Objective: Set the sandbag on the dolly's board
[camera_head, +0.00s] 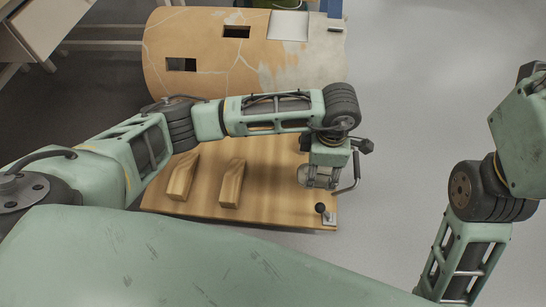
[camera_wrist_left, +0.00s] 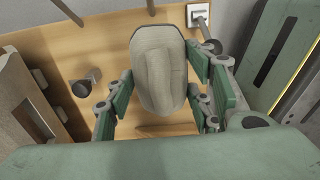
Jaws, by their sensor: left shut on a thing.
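The sandbag (camera_wrist_left: 160,68) is a beige, oblong, rounded bag in the left wrist view. My left gripper (camera_head: 320,178) is shut on it, with its green and grey fingers on both sides of the bag. The dolly's board (camera_head: 265,200) is a flat wooden board, and it also shows under the sandbag in the left wrist view (camera_wrist_left: 107,55). The gripper and bag are over the board's right part. I cannot tell whether the bag touches the board. In the head view the gripper largely hides the bag. My right gripper is outside the frames.
Two wooden blocks (camera_head: 182,177) (camera_head: 232,183) stand on the board's left and middle. A white plate with a dark knob (camera_head: 329,216) is at its near right corner. A large cracked, curved tan piece (camera_head: 205,45) with square holes lies behind. Grey floor is clear to the right.

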